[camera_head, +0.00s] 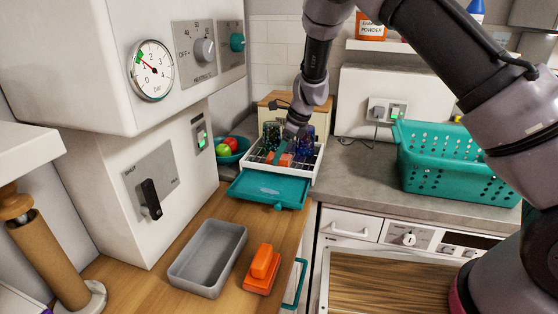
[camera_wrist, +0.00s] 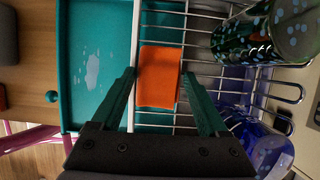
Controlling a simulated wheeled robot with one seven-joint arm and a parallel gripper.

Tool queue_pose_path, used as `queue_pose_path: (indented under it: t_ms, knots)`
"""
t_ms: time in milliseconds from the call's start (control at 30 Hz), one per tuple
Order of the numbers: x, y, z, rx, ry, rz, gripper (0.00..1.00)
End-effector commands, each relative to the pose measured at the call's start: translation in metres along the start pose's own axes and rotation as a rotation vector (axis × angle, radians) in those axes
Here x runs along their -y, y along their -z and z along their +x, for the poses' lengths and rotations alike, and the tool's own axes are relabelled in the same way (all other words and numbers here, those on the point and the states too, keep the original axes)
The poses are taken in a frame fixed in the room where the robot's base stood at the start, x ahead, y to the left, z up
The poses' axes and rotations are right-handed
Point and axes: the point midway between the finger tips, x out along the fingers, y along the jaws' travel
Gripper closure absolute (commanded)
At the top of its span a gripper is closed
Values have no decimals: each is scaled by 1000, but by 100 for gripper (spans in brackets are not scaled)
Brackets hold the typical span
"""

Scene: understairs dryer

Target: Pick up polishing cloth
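An orange block-like folded piece, which I take to be the polishing cloth (camera_wrist: 160,68), lies on the wire rack. It also shows in the head view (camera_head: 284,160), partly covered by my gripper. My gripper (camera_wrist: 158,92) points down over it, its two teal fingers apart, one on each side of the orange piece. The fingers look open with small gaps; whether either tip touches the piece is unclear. A second orange object (camera_head: 262,266), stepped in shape, lies on the wooden counter beside the grey tray.
Patterned glasses (camera_wrist: 240,38) stand on the rack (camera_head: 308,172) close beside my gripper. A teal drip tray (camera_head: 262,190) juts out in front. A grey tray (camera_head: 210,256), a teal bowl (camera_head: 236,154) and a teal basket (camera_head: 450,160) are around. The grey worktop has free room.

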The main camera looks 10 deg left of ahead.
Motion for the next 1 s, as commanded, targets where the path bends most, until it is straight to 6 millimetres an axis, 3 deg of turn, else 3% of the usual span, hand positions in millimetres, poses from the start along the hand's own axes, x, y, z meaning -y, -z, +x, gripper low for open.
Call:
queue_pose_path:
  t_ms: [33, 100, 167, 467, 800, 1000]
  knots:
    - [0, 0, 0, 0, 0, 0, 46]
    - [0, 0, 0, 0, 0, 0, 73]
    - [0, 0, 0, 0, 0, 0, 86]
    - [0, -5, -10, 3, 1, -1, 86]
    - [0, -30, -70, 4, 2, -1, 86]
    - [0, -38, -90, 1, 0, -1, 86]
